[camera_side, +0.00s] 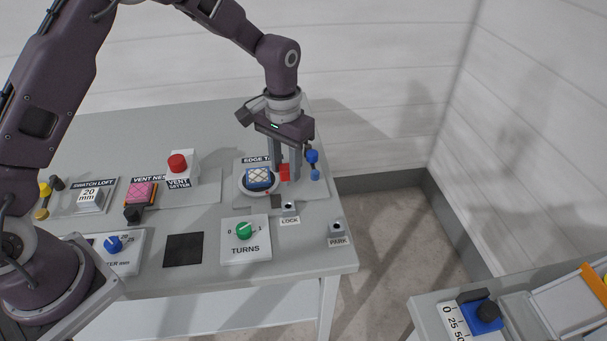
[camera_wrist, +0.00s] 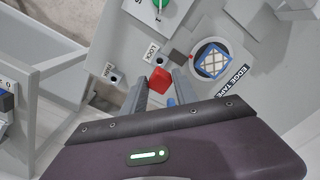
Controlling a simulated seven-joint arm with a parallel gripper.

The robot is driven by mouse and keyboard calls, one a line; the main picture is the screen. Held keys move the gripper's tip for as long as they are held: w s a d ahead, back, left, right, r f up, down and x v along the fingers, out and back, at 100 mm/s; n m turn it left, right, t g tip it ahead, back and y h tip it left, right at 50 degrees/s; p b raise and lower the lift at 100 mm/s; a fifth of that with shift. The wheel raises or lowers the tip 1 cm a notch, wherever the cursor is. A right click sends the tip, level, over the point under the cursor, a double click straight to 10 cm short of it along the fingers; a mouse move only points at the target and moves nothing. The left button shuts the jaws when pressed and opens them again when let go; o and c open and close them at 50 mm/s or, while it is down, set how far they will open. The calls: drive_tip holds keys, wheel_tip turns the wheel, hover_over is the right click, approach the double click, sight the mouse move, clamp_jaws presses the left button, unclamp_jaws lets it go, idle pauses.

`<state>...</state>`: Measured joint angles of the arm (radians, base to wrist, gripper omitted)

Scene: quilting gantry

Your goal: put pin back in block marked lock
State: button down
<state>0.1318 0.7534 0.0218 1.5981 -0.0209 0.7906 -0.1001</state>
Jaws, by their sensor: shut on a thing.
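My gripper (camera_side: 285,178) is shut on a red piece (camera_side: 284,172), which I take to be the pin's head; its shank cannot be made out. In the wrist view the red piece (camera_wrist: 159,80) sits between the two fingertips (camera_wrist: 161,87). The grey block marked LOCK (camera_side: 289,208) stands in front of my gripper in the side view, with a dark hole on its top and no pin seen in it. The grey block marked PARK (camera_side: 337,228) stands further right, near the table corner, and also shows a dark hole.
A round plate with a blue-edged quilted swatch (camera_side: 260,179) lies left of my gripper, at EDGE TAPE. A blue knobbed part (camera_side: 313,157) stands close on the right. The table edge lies beyond PARK.

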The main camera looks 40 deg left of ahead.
sight(287, 185)
drive_tip(key=shift+f, duration=2.95)
drive_tip(key=shift+f, duration=1.6)
drive_tip(key=c, duration=0.9)
unclamp_jaws()
drive_tip(key=shift+r, duration=0.1)
wheel_tip(287, 185, up, 7)
drive_tip(key=shift+f, duration=0.1)
